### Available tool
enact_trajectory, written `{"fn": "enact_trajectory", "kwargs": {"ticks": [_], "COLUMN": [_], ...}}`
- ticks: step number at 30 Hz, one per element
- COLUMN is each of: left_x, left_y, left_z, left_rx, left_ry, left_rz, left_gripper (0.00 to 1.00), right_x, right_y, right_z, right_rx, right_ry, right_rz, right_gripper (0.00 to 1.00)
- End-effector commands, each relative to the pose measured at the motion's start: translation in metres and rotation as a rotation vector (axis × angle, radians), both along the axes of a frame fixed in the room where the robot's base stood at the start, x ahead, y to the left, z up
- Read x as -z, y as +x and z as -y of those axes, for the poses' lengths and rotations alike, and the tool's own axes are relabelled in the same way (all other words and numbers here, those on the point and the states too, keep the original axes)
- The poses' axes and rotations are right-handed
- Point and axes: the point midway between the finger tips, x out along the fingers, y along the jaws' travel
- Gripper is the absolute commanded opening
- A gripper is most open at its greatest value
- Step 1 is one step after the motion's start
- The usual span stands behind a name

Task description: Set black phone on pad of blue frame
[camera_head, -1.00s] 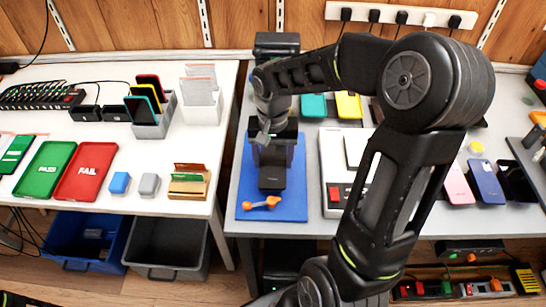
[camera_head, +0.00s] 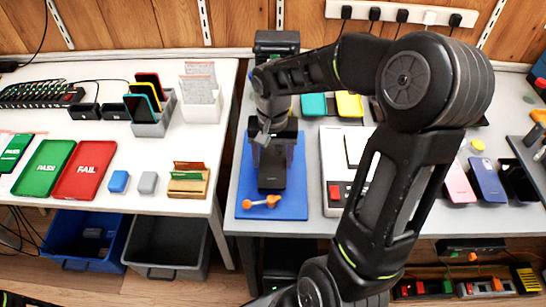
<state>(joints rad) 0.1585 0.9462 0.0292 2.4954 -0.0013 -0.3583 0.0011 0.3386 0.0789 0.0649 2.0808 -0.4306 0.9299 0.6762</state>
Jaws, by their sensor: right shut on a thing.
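My left gripper is not in view.
A white box (camera_head: 334,170) stands right of the mat. Pink (camera_head: 459,184), blue (camera_head: 487,181) and black (camera_head: 518,181) phones lie further right. A gap separates the left table (camera_head: 150,150).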

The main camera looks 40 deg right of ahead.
Motion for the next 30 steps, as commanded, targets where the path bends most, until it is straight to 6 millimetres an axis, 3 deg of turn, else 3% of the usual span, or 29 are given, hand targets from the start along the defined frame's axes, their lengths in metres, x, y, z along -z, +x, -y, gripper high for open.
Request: {"fn": "enact_trajectory", "kwargs": {"ticks": [7, 8, 9, 17, 22, 27, 30], "left_x": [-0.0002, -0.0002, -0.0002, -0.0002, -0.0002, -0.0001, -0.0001], "left_y": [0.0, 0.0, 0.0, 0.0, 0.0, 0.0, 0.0], "left_z": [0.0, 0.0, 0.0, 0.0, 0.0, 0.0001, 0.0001], "left_rx": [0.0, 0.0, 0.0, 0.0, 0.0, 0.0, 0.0], "left_ry": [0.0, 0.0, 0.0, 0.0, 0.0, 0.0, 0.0], "left_rz": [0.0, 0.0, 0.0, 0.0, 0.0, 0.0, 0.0], "left_gripper": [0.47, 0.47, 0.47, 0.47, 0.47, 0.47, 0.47], "right_x": [-0.0005, -0.0005, -0.0005, -0.0003, -0.0002, 0.0, 0.0], "right_y": [0.0002, 0.0002, 0.0002, 0.0, 0.0, -0.0002, -0.0002], "right_z": [0.0003, 0.0003, 0.0003, 0.0003, 0.0003, 0.0002, 0.0002], "right_rx": [0.0, 0.0, 0.0, 0.001, 0.001, 0.001, 0.001], "right_ry": [-0.001, -0.001, -0.001, 0.0, 0.0, 0.0, 0.0], "right_rz": [0.001, 0.001, 0.001, 0.0, 0.0, 0.0, 0.0], "right_gripper": [0.17, 0.64, 0.67, 0.89, 0.89, 1.0, 1.0]}}
